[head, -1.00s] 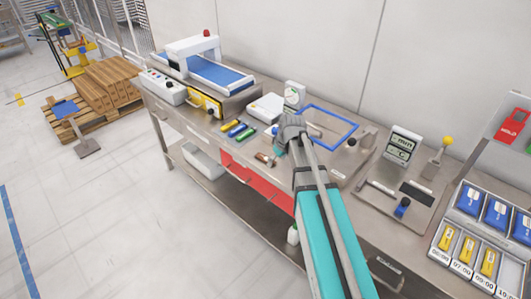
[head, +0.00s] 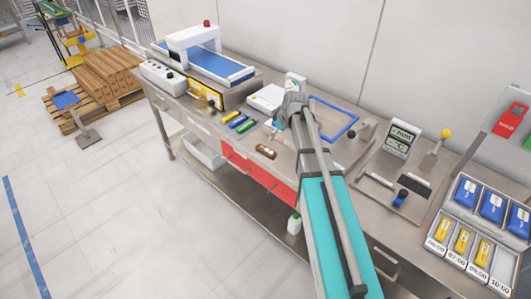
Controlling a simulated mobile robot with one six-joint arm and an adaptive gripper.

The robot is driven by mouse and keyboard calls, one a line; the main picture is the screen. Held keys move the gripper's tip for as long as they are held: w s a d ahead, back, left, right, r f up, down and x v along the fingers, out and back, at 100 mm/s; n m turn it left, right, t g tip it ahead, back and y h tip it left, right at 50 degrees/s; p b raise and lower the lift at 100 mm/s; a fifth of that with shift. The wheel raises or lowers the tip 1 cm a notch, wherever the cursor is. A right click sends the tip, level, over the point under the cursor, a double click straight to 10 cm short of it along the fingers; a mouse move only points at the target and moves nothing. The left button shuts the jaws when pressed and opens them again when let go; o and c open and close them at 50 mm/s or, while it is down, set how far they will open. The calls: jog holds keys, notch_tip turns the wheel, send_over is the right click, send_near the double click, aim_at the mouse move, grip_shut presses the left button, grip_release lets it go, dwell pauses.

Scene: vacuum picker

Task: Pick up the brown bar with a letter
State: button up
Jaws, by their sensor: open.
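The brown bar (head: 266,151) lies on the steel workbench near its front edge, above the red drawer. A pale mark shows on its top, too small to read. My gripper (head: 276,124) is open, just behind the bar toward the wall, and apart from it in the picture. The arm comes in from the lower right, and the grey wrist hides part of the gripper and the bench behind it. Yellow, blue and green bars (head: 237,121) lie in a group to the left of the gripper.
A conveyor with a white arch (head: 193,42) stands at the bench's left end. A gauge display (head: 401,139) and a sorting tray (head: 447,228) stand to the right.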

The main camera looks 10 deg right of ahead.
jog(key=b, duration=0.6)
send_over(266, 150)
jog(key=s+d, duration=0.2)
jog(key=shift+s+a+f, duration=0.1)
jog(key=shift+s+f, duration=0.05)
jog(key=shift+f, duration=3.15)
jog(key=shift+a+f, duration=0.1)
jog(key=shift+f, duration=0.15)
jog(key=shift+b, duration=0.35)
jog(key=b+x, duration=0.2)
jog(key=x, duration=0.1)
jog(key=shift+w+b, duration=0.4)
jog(key=shift+b+x, duration=0.85)
jog(key=shift+x, duration=0.15)
jog(key=shift+c, duration=0.3)
jog(key=c, duration=1.1)
